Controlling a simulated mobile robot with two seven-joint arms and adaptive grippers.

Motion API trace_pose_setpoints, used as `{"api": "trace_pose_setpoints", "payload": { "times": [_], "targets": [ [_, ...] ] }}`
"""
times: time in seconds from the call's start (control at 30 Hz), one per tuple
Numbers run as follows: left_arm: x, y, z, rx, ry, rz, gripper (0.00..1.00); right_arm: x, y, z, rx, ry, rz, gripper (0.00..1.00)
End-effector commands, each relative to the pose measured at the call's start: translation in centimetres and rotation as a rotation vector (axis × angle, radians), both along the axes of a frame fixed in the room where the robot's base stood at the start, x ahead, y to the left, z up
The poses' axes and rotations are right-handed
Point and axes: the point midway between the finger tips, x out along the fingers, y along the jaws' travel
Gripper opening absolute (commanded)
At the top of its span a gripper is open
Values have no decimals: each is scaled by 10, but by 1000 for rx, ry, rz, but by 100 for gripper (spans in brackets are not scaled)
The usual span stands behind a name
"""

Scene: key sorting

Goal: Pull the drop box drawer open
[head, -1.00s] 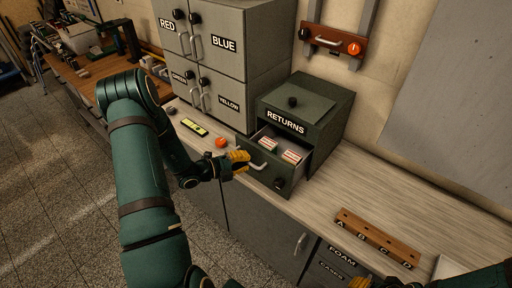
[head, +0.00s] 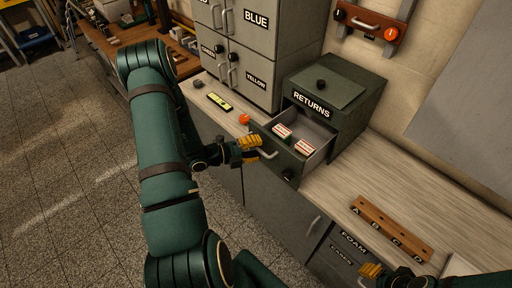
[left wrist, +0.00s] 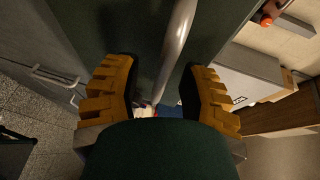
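The dark green drop box (head: 352,90), labelled RETURNS, stands on the counter. Its drawer (head: 281,165) is pulled well out, with two red-and-white items (head: 304,147) inside. The drawer's bar handle (head: 268,155) is on its front. My left gripper (head: 252,148) is at this handle. In the left wrist view, the yellow fingers (left wrist: 160,92) are apart, and the pale handle bar (left wrist: 177,42) runs between them with a gap on both sides. My right gripper (head: 371,271) shows only in part at the lower right; its finger opening cannot be made out.
Grey cabinets (head: 262,62) labelled BLUE and YELLOW stand left of the box. An orange-red round object (head: 244,119) and a yellow-green labelled item (head: 219,101) lie on the counter. A wooden lettered rack (head: 391,228) lies on the right; the counter between is clear.

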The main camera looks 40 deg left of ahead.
Motion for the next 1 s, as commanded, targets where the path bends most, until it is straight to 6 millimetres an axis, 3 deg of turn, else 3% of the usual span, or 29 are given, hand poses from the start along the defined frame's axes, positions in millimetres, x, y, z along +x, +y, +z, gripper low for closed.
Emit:
{"api": "trace_pose_setpoints", "payload": {
  "times": [0.37, 0.8, 1.0],
  "targets": [
    [-7, 6, 2, 3, -1, 4, 41, 0, 0, 0, 0, 0, 0, 47],
    [-79, 43, 17, 3, 0, 4, 41, 0, 0, 0, 0, 0, 0, 47],
    [-99, 52, 21, 1, 0, 1, 41, 0, 0, 0, 0, 0, 0, 47]
  ]
}}
